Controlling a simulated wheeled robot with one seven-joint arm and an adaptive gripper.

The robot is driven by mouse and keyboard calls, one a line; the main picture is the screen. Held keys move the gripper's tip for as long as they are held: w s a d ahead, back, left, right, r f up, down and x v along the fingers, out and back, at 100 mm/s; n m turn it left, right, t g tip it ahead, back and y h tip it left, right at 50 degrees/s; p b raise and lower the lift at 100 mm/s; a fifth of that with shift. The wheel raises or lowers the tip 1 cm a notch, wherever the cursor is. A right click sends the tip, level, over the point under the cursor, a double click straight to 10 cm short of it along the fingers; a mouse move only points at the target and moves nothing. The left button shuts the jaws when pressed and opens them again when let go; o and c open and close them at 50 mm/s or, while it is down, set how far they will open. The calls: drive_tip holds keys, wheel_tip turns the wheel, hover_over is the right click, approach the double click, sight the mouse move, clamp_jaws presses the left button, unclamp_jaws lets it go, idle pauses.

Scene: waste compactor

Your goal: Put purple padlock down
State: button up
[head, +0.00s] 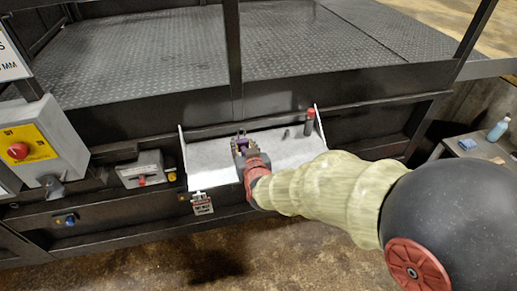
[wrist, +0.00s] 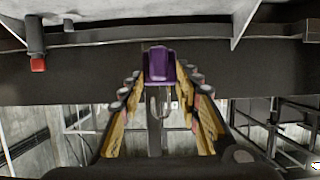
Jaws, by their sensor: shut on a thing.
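The purple padlock (head: 242,138) is at the tip of my gripper (head: 243,148), over the light metal shelf (head: 205,160) on the front of the dark machine. In the wrist view the padlock (wrist: 158,65) sits between the ends of the two yellowish fingers of my gripper (wrist: 160,82), its body pointing away and a thin shackle below it. My gripper is shut on it. I cannot tell whether the padlock touches the shelf. The gripper hides part of the shelf in the head view.
A dark cylinder with a red end (head: 309,122) stands at the shelf's right end, with a small dark piece (head: 286,133) left of it. A warning tag (head: 201,203) hangs below the shelf's left end. A control box (head: 28,150) is far left. The shelf's middle right looks clear.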

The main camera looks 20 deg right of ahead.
drive_tip(key=w+d+f, duration=0.2)
drive_tip(key=w+f, duration=0.1)
drive_tip(key=w+d+f, duration=0.2)
drive_tip(key=w+d, duration=0.1)
drive_tip(key=w+d+f+b, duration=0.1)
drive_tip(key=w+d+f, duration=0.1)
drive_tip(key=w+f, duration=0.1)
drive_tip(key=shift+d+f, duration=0.3)
drive_tip(key=shift+f, duration=0.05)
drive_tip(key=shift+d+f, duration=0.1)
drive_tip(key=shift+f, duration=0.1)
wheel_tip(320, 180, down, 3)
drive_tip(key=shift+w+f+b, duration=0.15)
drive_tip(key=shift+b, duration=0.15)
drive_tip(key=o, duration=0.5)
drive_tip(key=shift+f, duration=0.15)
drive_tip(key=o, duration=0.5)
